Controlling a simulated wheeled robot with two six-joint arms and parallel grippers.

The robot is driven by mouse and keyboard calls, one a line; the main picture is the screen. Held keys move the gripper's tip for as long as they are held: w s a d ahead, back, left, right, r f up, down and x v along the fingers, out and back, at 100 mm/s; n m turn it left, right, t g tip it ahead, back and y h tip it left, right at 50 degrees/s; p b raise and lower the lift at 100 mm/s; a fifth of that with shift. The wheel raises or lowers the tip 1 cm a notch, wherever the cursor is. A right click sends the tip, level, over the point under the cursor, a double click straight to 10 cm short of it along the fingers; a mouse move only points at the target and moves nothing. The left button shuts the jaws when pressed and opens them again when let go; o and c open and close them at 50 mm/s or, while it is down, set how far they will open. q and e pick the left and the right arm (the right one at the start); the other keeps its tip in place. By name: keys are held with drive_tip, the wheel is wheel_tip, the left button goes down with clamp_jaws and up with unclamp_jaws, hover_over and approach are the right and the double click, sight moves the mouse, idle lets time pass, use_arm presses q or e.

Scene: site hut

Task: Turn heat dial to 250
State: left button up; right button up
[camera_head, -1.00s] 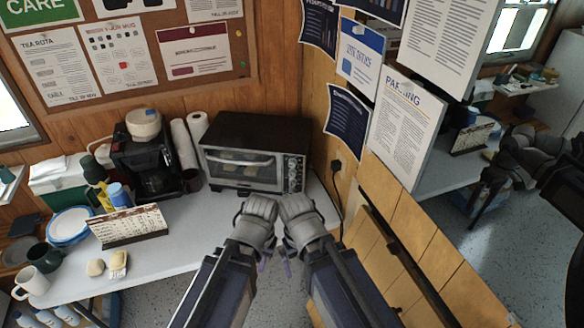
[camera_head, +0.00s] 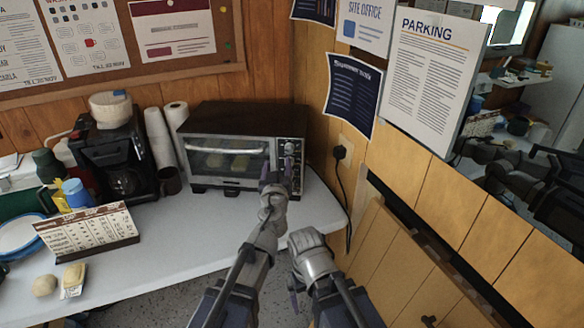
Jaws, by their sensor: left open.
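A black and silver toaster oven (camera_head: 225,122) stands on the white counter against the wood wall. Its control panel (camera_head: 299,158) is on the right of its front. The dials are small, and my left gripper partly covers them. I cannot read their settings or tell which one is the heat dial. My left gripper (camera_head: 277,166) is open, its purple-grey fingers raised in front of the panel. I cannot tell whether it touches a dial. My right gripper (camera_head: 294,290) is low, in front of the counter edge; its fingers are mostly hidden.
Paper rolls (camera_head: 160,138), a dark mug (camera_head: 171,180) and a coffee maker (camera_head: 112,160) stand left of the oven. A desk calendar (camera_head: 88,230) is nearer the front. A wood-panelled partition (camera_head: 405,160) and a power cord (camera_head: 349,195) are on the right.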

sight(289, 151)
use_arm(q)
drive_tip(key=shift+m+h, duration=0.4)
drive_tip(key=shift+h, duration=0.5)
drive_tip(key=shift+w+d+f+b, duration=0.15)
drive_tip(key=shift+w+d, duration=0.4)
drive_tip(key=shift+w, duration=0.85)
drive_tip(key=shift+w+d+f+b, duration=0.15)
drive_tip(key=shift+w+d, duration=0.4)
drive_tip(key=shift+w, duration=0.9)
drive_tip(key=shift+w+d+f, duration=0.15)
drive_tip(key=shift+w+d, duration=0.4)
drive_tip(key=shift+w, duration=0.85)
drive_tip(key=shift+s, duration=0.1)
clamp_jaws()
